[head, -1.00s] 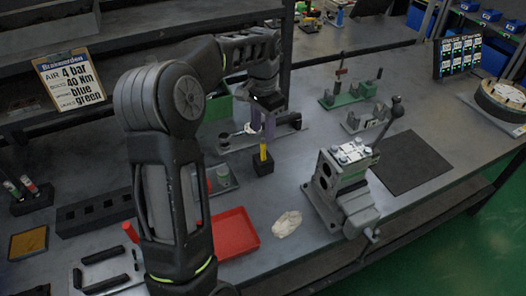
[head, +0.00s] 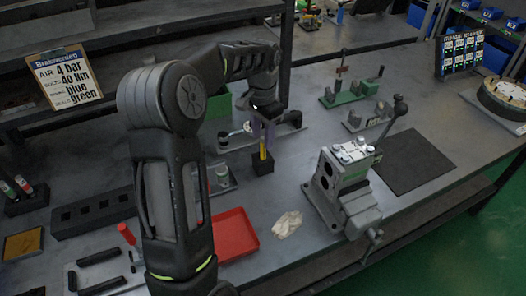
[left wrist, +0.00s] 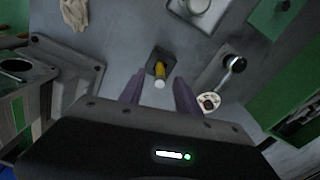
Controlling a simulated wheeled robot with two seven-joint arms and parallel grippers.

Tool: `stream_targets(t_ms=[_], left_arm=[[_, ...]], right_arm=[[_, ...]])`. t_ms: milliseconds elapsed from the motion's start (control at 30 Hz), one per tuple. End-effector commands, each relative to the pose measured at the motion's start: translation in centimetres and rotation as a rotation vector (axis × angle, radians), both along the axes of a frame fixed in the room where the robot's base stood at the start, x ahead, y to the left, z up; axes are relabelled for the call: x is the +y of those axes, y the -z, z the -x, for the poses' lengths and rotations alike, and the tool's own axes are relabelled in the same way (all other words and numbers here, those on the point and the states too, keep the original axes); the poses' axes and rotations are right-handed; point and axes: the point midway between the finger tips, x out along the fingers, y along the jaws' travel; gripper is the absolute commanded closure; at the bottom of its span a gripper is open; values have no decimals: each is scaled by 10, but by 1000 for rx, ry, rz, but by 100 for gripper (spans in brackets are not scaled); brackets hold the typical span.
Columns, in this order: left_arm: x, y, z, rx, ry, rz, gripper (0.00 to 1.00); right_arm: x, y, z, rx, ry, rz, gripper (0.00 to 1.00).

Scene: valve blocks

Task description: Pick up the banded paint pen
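The banded paint pen (head: 263,151) is a yellow pen standing upright in a small black block (head: 262,164) on the bench. In the left wrist view the pen (left wrist: 160,72) is seen from above, with a pale round end towards the camera and its black block around the base. My left gripper (head: 263,131) points down over the pen. In the left wrist view its two purple-grey fingers (left wrist: 158,95) are apart, with the pen between and beyond their tips, not gripped. My right gripper is not in view.
A red tray (head: 236,235) and a crumpled cloth (head: 287,224) lie in front. A valve block in a grey fixture (head: 345,180) stands to the right, with a dark mat (head: 413,163) beyond. A grey mount with a round part (head: 238,136) stands close behind the gripper.

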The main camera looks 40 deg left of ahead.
Motion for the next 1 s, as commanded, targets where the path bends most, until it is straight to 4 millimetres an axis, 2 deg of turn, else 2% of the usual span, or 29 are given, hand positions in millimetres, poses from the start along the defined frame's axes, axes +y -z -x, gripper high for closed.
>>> stream_targets(t_ms=[233, 533, 1000], left_arm=[[0, 8, 0, 3, 0, 1, 61], [0, 48, -1, 3, -1, 0, 61], [0, 52, -2, 0, 0, 0, 61]], right_arm=[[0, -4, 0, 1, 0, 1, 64], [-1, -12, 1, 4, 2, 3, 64], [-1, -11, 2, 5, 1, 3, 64]])
